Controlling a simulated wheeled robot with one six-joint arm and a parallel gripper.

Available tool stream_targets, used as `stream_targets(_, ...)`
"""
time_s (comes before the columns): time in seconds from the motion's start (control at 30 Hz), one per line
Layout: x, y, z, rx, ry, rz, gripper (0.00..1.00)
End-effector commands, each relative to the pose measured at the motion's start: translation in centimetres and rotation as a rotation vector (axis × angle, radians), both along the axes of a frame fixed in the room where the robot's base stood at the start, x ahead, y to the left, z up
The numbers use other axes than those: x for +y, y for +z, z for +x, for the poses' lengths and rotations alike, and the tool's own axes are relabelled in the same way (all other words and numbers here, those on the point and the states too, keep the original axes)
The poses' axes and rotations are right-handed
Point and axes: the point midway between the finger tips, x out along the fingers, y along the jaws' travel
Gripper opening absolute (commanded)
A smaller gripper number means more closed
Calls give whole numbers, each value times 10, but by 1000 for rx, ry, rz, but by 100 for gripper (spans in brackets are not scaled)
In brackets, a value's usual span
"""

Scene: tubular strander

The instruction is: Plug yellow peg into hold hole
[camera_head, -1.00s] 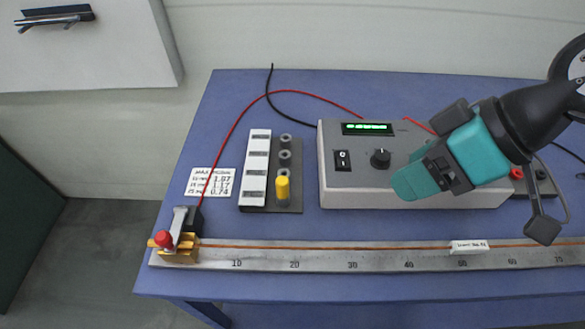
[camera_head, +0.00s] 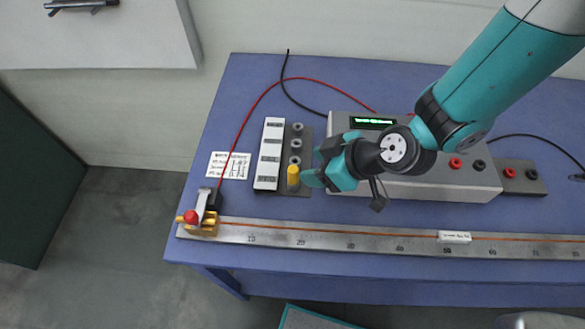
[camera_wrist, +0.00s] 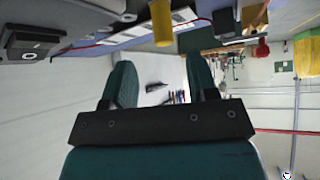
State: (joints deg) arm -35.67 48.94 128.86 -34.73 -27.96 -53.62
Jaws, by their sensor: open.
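The yellow peg (camera_head: 293,177) stands upright at the near end of a dark socket plate (camera_head: 292,190). Behind it in a row are several grey ring-shaped holes (camera_head: 296,144). A white strip (camera_head: 268,155) with small labels lies along the row's left side; the labels are too small to read, so I cannot tell which hole is hold. My gripper (camera_head: 312,178) is just right of the peg, pointing left. In the wrist view my gripper (camera_wrist: 160,82) has its fingers apart and empty, and the yellow peg (camera_wrist: 162,22) shows beyond the tips, between their lines.
A grey instrument box (camera_head: 410,185) with a green display stands right of the plate, under my arm. A metal ruler bar (camera_head: 350,236) with a clamp (camera_head: 200,215) runs along the front. A red wire (camera_head: 246,115) arcs behind the plate. A paper card (camera_head: 229,165) lies left.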

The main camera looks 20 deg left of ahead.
Motion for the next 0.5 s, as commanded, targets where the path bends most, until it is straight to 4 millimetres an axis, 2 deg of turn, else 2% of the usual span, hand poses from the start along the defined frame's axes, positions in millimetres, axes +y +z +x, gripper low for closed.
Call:
stream_targets(0.1, 10, -8, 1, 0, 1, 0, 53)
stream_targets(0.27, 16, -14, 2, 0, 0, 0, 53)
stream_targets(0.5, 38, -33, -1, 2, 3, -1, 53)
